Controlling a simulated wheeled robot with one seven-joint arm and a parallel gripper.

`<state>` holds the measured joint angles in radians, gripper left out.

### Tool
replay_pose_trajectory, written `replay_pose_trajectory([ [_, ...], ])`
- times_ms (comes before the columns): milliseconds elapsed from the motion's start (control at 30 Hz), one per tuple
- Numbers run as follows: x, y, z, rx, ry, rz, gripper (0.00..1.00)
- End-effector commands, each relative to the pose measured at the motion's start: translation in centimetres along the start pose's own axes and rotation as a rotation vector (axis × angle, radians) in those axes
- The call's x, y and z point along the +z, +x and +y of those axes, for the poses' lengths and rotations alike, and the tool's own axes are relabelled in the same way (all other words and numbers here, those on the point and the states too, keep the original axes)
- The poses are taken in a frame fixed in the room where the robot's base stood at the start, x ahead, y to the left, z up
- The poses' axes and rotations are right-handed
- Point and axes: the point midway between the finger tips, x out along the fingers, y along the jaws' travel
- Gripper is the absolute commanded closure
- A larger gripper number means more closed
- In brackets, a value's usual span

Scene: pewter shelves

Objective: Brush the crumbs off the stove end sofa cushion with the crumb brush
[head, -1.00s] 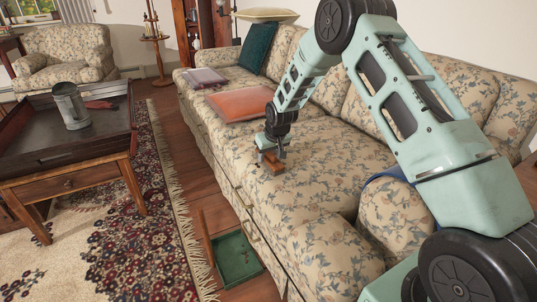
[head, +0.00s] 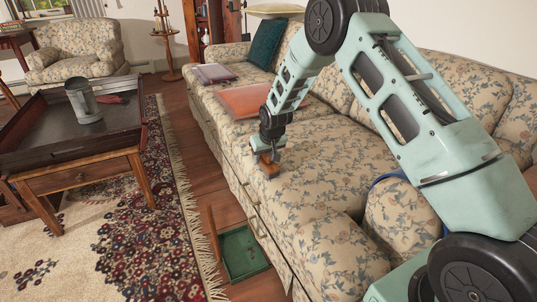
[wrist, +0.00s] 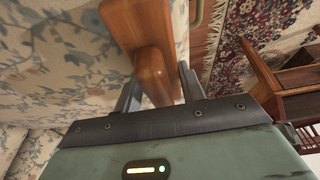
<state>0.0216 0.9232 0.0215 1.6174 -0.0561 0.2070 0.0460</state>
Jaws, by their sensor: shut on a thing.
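My gripper (head: 270,150) is shut on the wooden crumb brush (head: 268,167), low at the front edge of the sofa seat. In the wrist view the brush's brown wooden handle (wrist: 152,75) stands between the two fingers, with its wider wooden body beyond. Its bristles are hidden. The flowered sofa cushion (head: 315,195) lies under and beside the brush. I cannot make out crumbs on it, and no stove is in view to tell which end is which. A green dustpan (head: 243,254) with an upright wooden handle stands on the floor below the sofa front.
A dark green pillow (head: 266,45) leans at the far end. A wooden tray table (head: 80,180) with a metal mug (head: 84,102) stands left, with floor between.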

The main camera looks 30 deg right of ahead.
Motion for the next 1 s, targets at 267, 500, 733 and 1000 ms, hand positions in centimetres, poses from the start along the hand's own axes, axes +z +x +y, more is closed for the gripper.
replay_pose_trajectory([
  [267, 0.0, 0.1, -2.4, 0.0, -0.002, 0.0, 0.79],
  [500, 0.1, 0.2, -3.4, 0.0, -0.002, 0.0, 0.79],
  [733, 0.2, 0.3, -5.6, -0.001, -0.002, -0.001, 0.78],
  [1000, 0.3, 0.5, -6.2, -0.001, 0.0, -0.003, 0.78],
])
